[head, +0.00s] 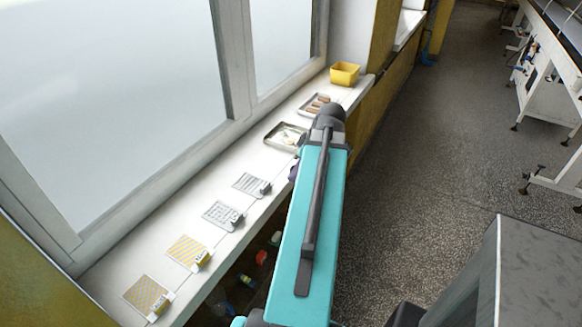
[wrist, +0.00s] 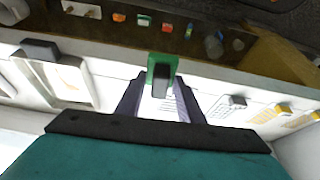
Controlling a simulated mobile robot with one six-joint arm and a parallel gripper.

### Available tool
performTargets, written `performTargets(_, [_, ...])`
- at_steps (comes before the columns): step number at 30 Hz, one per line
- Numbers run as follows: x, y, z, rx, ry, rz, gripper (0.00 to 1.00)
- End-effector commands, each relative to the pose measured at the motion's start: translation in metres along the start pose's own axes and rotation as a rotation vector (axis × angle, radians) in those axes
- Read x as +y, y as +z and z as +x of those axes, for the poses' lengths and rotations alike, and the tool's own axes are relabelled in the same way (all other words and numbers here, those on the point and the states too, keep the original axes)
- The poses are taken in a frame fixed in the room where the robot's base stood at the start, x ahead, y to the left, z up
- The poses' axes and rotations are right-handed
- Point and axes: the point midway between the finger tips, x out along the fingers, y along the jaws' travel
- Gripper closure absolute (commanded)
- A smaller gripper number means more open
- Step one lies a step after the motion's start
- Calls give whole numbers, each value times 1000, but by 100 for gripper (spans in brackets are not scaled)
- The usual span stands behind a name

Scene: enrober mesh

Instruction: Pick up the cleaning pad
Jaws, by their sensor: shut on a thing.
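In the wrist view, my gripper (wrist: 160,90) has its two dark fingers on either side of a green piece with a dark grey block, the cleaning pad (wrist: 163,66). The gripper is shut on it. The pad shows in front of the white sill, over a pale mesh sheet; the gap between pad and sill cannot be told. In the head view my teal arm hides the pad and nearly all of the gripper.
The white sill (head: 190,232) holds grey mesh sheets (head: 220,214) and yellow ones (head: 186,250) with tagged blocks. Beyond are a metal tray (head: 270,139), a tray of brown pieces (head: 311,107) and a yellow bin (head: 344,74). Small coloured items lie below the sill.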

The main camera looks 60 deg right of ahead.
Motion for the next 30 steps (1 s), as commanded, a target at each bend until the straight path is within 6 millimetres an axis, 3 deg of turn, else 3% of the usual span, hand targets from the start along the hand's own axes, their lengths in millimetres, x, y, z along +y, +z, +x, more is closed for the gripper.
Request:
performTargets(9, [-16,18,-9,1,2,-1,88])
performTargets(29, [-18,19,-11,0,0,-1,88])
performTargets(30, [-18,19,-11,0,0,-1,71])
